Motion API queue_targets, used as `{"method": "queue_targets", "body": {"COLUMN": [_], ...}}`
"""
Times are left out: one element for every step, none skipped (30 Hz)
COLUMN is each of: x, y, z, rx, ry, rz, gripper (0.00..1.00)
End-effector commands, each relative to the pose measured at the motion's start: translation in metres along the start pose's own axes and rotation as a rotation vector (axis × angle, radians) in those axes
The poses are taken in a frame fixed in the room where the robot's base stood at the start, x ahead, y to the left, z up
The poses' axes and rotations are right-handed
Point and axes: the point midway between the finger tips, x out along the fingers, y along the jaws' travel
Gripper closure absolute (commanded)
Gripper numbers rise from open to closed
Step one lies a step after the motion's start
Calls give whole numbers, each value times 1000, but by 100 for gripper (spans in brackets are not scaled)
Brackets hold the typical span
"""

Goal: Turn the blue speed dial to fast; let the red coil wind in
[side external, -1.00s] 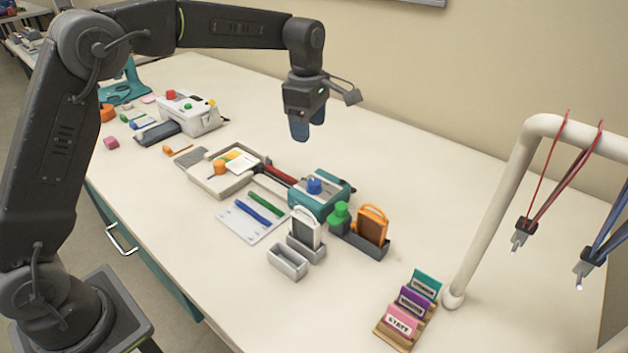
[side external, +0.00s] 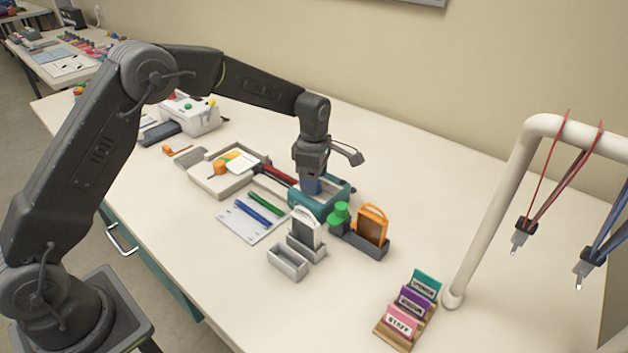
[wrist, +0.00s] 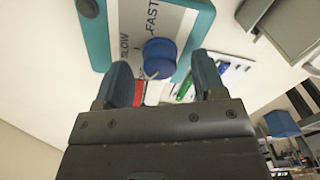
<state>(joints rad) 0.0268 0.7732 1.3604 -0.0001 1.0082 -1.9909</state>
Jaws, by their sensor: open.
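The blue speed dial (wrist: 160,55) sits on a teal box with a white face printed SLOW and FAST; the box (wrist: 95,45) fills the top of the wrist view. My gripper (wrist: 161,72) is open, with one blue finger on each side of the dial; I cannot tell whether they touch it. In the side view my gripper (side external: 311,186) is down over the teal box (side external: 318,210) and hides the dial. A red length (side external: 278,172), perhaps the red coil, runs to the box's left side; red also shows between my fingers (wrist: 140,93).
A shallow tray (side external: 222,186) and a board with blue and green rods (side external: 250,222) lie left of the box. A dark holder with green and orange pieces (side external: 362,240) stands close in front. A white post (side external: 490,210) with hanging lanyards rises at right.

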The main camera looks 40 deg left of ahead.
Motion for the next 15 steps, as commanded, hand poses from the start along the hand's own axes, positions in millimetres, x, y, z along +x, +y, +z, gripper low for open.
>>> {"method": "queue_targets", "body": {"x": [5, 7, 9, 10, 10, 11, 11, 11, 11, 11, 11, 11, 11, 11, 11], "y": [0, 0, 0, 0, 0, 0, 0, 0, 0, 0, 0, 0, 0, 0, 0], "z": [0, 0, 0, 0, 0, 0, 0, 0, 0, 0, 0, 0, 0, 0, 0], "rx": [0, 0, 0, 0, 0, 0, 0, 0, 0, 0, 0, 0, 0, 0, 0], "ry": [0, 0, 1, 0, 0, 0, 0, 0, 0, 0, 0, 0, 0, 0, 0], "rz": [-1, -1, -1, -1, -1, -1, -1, 0, 0, 0, 0, 0, 0, 0, 0], "gripper": [36, 36, 36, 36, 36, 36, 36, 36, 36, 36, 36, 36, 37, 40, 44]}}
